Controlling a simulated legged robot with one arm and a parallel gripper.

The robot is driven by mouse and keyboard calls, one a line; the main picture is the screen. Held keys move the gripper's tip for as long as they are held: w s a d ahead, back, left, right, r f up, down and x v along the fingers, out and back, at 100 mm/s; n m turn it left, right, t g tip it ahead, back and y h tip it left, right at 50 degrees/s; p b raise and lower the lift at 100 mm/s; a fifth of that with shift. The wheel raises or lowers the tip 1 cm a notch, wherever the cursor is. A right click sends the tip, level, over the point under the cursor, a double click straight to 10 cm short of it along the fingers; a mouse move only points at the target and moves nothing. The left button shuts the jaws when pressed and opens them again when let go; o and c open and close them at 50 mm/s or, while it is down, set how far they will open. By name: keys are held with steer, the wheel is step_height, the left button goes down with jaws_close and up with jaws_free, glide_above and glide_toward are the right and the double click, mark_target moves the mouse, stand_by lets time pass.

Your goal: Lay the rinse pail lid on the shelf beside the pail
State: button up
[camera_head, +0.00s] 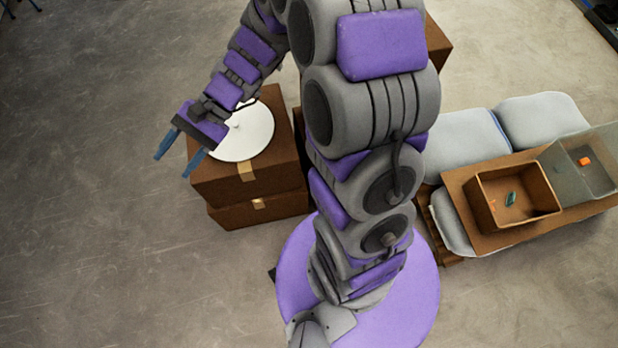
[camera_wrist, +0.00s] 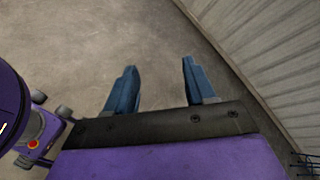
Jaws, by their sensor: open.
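A round white disc with a small knob, which looks like the lid (camera_head: 246,136), is at the top of a stack of brown cardboard boxes (camera_head: 228,186) in the head view. My arm hides its upper left edge. I cannot tell whether a pail is under it; no pail is plainly seen. My gripper (camera_head: 172,166) is left of the disc, its blue fingers apart and pointing down-left, away from it. In the wrist view my gripper (camera_wrist: 158,66) is open with bare floor between the fingers. The lid is not in the wrist view.
At the right, a brown open bin (camera_head: 512,196) holds a small green piece, and a clear bin (camera_head: 585,165) holds an orange one. Pale sacks (camera_head: 540,120) lie behind them. A ribbed wall (camera_wrist: 275,60) rises at the right of the wrist view. The floor at left is clear.

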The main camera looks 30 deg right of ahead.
steer(key=s+d+r+n+h, duration=0.2)
steer(key=s+d+n+h, duration=0.2)
steer(key=s+d+h, duration=0.2)
steer(key=s+d+r+n+h, duration=0.2)
steer(key=s+d+n+h, duration=0.2)
steer(key=s+d, duration=0.7)
steer(key=s+h, duration=0.2)
steer(key=s, duration=0.2)
steer(key=shift+d+r+t, duration=0.15)
steer(key=shift+d+t, duration=0.1)
steer(key=shift+t, duration=0.05)
steer(key=shift+o, duration=0.3)
steer(key=shift+d+h, duration=0.3)
steer(key=shift+d, duration=0.1)
